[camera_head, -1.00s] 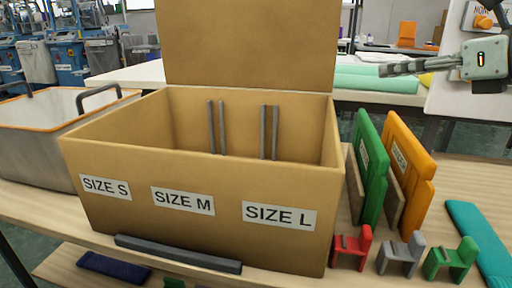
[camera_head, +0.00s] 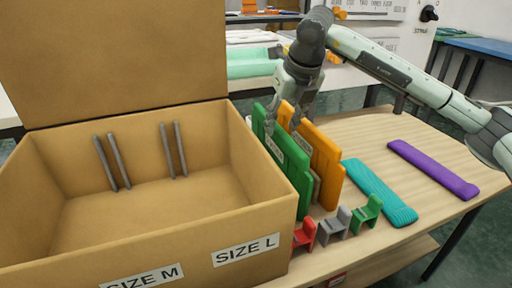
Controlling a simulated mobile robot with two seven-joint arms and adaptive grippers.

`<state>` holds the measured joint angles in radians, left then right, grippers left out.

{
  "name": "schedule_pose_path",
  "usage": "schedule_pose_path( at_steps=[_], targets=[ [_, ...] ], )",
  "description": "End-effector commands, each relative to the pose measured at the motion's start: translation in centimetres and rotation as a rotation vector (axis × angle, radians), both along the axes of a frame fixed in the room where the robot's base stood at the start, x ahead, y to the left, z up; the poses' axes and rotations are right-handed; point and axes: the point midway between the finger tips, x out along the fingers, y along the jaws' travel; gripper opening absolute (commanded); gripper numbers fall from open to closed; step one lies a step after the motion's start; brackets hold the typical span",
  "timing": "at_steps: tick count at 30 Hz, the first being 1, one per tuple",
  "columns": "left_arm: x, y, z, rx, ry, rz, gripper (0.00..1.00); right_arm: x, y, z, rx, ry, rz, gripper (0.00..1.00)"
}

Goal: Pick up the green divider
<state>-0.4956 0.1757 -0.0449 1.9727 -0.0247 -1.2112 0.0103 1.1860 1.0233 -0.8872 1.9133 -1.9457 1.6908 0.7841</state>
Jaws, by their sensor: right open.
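The green divider (camera_head: 288,167) stands upright just right of the cardboard box (camera_head: 262,208), with a white label on its face. The orange divider (camera_head: 325,160) stands upright behind and to the right of it. My right gripper (camera_head: 281,124) points down at the top edge of the green divider, fingers apart. One finger is near the green divider's top and the other is near the orange divider's top. I cannot tell whether the fingers touch either one. My left gripper is out of view.
The open box has upright grey slot strips inside and SIZE M and SIZE L labels. Small red (camera_head: 304,234), grey (camera_head: 334,226) and green (camera_head: 367,213) chair-shaped pieces stand in front of the dividers. Teal (camera_head: 380,193) and purple (camera_head: 433,168) knitted strips lie on the table at right.

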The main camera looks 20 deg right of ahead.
Motion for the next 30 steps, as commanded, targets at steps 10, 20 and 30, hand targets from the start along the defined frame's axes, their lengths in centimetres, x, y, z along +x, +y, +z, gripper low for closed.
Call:
schedule_pose_path(
  at_steps=[10, 20, 30],
  targets=[
    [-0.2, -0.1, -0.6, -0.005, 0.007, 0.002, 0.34, 1.4, -0.2, -3.3, -0.002, 0.008, -0.004, 0.41],
    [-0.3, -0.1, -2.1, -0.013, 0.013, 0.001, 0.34, 3.3, -0.3, -6.9, -0.002, 0.005, -0.003, 0.41],
    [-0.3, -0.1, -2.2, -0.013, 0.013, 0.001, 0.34, 3.4, -0.3, -7.0, -0.002, 0.004, -0.003, 0.29]
  ],
)
